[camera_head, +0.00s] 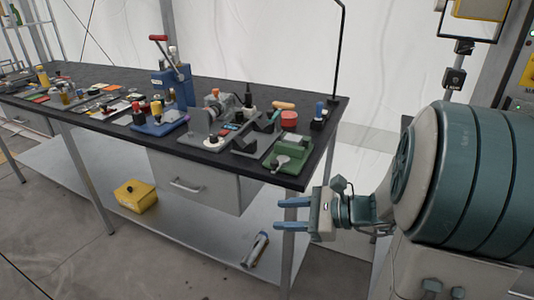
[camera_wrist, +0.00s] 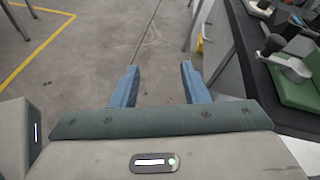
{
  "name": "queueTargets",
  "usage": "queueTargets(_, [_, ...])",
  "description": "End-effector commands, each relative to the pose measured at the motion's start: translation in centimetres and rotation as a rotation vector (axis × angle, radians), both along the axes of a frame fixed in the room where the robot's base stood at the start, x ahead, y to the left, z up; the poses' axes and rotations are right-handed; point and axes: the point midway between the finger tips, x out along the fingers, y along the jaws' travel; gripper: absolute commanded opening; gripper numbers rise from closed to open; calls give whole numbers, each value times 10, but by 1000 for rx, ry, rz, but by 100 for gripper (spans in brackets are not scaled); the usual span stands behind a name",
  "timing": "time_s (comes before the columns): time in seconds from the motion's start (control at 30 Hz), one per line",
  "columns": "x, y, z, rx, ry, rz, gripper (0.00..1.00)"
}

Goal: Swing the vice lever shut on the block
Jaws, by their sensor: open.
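A green fixture (camera_head: 291,150) with a pale grey lever (camera_head: 282,161) sits at the front right corner of the black workbench. It looks like the vice, but I cannot be sure. In the wrist view the green fixture (camera_wrist: 300,92) is at the right edge, with the grey lever (camera_wrist: 288,66) and its dark knob beside it. I cannot make out the block or what the jaws hold. My gripper (camera_head: 277,214) is open and empty, in front of the bench corner and apart from the fixture. Its blue fingers (camera_wrist: 159,68) point over bare floor in the wrist view.
The black workbench top (camera_head: 110,82) carries several tools and fixtures, including a blue press (camera_head: 173,82) with a red handle. A drawer (camera_head: 190,180) hangs under it. A yellow box (camera_head: 135,196) and a cylinder (camera_head: 257,249) lie on the lower shelf. The front floor is clear.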

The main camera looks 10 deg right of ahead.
Motion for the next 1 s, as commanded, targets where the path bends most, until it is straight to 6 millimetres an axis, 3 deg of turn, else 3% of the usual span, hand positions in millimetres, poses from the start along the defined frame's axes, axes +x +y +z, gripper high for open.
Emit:
queueTargets(0.1, [27,-39,16,196,14,-204,41])
queueTargets(0.2, [41,-66,25,312,9,-322,41])
queueTargets(0.3, [48,-85,30,380,-1,-391,41])
queueTargets(0.4, [53,-91,32,411,-6,-422,41])
queueTargets(0.57, [67,-80,33,415,-7,-422,41])
queueTargets(1.0, [136,-22,32,413,-6,-421,41])
